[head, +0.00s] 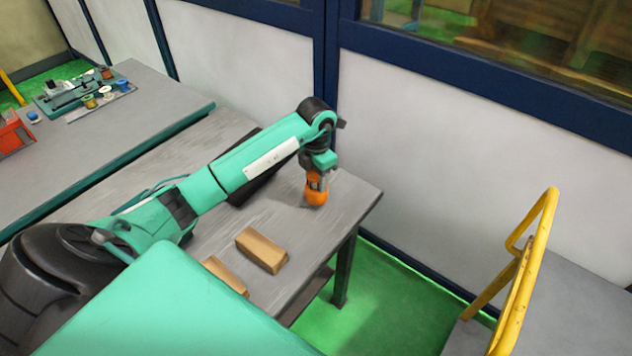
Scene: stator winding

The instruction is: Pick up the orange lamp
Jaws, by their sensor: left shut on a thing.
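The orange lamp (316,196) is a small rounded orange thing near the far right corner of the grey table (347,196). My left gripper (318,180) points down over it and is shut on its upper part. The lamp's base is at or just above the table top; I cannot tell if it touches. The gripper's fingers hide part of the lamp. My right gripper is not in view.
Two wooden blocks (261,250) lie on the table's near side. A dark flat thing lies partly behind my left arm. Another bench (165,95) with spools and a red bin (12,132) is at left. A yellow rail (530,265) stands at right.

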